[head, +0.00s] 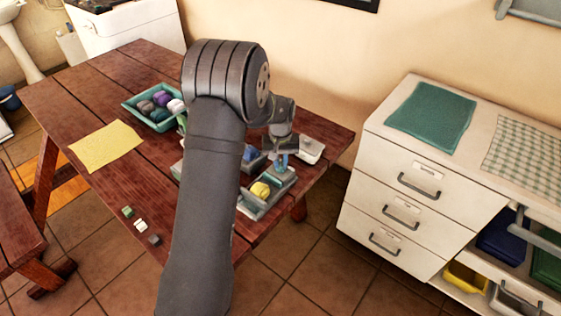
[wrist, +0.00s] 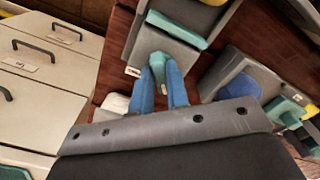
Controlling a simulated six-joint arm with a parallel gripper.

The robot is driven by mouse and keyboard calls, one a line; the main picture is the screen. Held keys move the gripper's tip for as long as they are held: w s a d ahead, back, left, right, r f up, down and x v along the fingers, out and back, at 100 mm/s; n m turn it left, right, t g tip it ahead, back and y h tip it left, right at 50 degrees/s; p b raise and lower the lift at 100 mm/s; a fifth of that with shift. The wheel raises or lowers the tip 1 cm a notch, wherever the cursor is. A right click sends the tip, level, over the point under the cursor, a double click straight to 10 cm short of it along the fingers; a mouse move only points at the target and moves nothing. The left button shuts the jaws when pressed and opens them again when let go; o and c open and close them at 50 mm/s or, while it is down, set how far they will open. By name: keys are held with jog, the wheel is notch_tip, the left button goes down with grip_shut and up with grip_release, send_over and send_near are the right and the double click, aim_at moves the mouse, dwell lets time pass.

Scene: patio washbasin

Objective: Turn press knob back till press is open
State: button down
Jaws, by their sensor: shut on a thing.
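The press (head: 250,208) is a grey frame with teal parts near the right end of the red wooden table, and a yellow lump (head: 260,189) sits in it. In the wrist view its grey end block and teal plate (wrist: 172,30) show. The teal press knob (wrist: 157,64) stands out from the end block toward me. My gripper (wrist: 161,75) has its two blue fingers on either side of the knob, shut on it. In the head view my gripper (head: 281,161) is at the press's far end, and the knob is not clear there.
A second grey holder with a blue lump (wrist: 240,86) stands close beside the press. A white container (head: 310,149) is near the table's right edge. A teal tray (head: 128,106) of coloured balls and a yellow cloth (head: 105,147) lie farther left. A white drawer cabinet (head: 400,190) stands right.

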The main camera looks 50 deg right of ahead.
aim_at(281, 164)
jog(key=c, duration=1.4)
grip_release()
notch_tip(281, 164, up, 17)
jog(key=shift+r, duration=0.2)
notch_tip(281, 164, down, 18)
jog(key=shift+r, duration=0.25)
jog(key=shift+r, duration=0.1)
